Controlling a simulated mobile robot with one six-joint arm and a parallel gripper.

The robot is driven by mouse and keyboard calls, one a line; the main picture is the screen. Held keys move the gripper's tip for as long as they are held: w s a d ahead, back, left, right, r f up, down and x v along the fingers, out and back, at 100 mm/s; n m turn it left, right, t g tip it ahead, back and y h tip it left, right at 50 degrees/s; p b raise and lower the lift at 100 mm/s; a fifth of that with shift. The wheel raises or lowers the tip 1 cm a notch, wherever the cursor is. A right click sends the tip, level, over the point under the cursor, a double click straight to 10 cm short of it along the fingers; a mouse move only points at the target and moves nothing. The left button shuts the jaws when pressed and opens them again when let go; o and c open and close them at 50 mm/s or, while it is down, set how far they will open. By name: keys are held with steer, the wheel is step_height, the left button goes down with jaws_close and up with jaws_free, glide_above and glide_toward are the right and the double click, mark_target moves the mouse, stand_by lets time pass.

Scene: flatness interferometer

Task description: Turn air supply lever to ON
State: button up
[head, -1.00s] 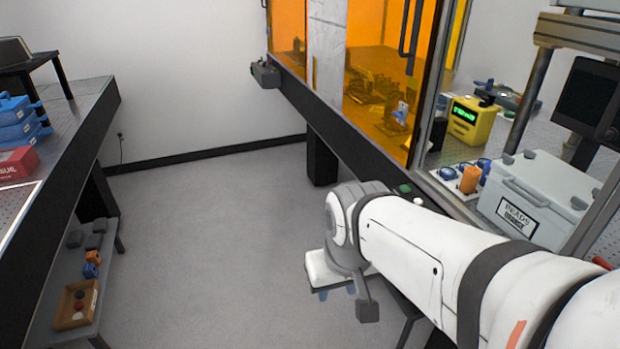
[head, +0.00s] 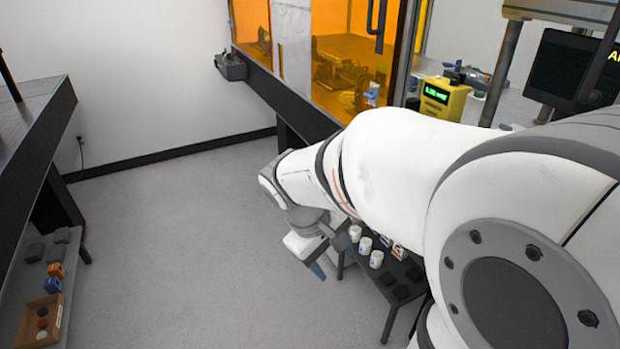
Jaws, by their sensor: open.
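I cannot make out an air supply lever in the head view. My gripper (head: 318,270) hangs over the floor in the middle of the picture, pointing down, with a blue fingertip showing. It is open and I see nothing between the fingers. It is left of a low black shelf and apart from it. My white arm hides much of the right side, including the front of the bench there.
A bench with an orange-windowed enclosure (head: 335,65) stands at the back, with a dark grey box (head: 231,66) on its left corner. A yellow device (head: 441,98) has a lit display. White jars (head: 376,259) stand on the low shelf. The middle floor (head: 180,240) is clear.

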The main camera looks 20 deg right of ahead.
steer(key=w+d+f+n+t+h+b, duration=0.2)
steer(key=w+d+f+n+h+b, duration=1.15)
steer(key=w+d+f, duration=0.75)
steer(key=w+d+f+n, duration=0.2)
steer(key=d, duration=0.4)
steer(key=shift+w+f, duration=0.25)
steer(key=shift+w, duration=0.1)
steer(key=shift+c, duration=0.5)
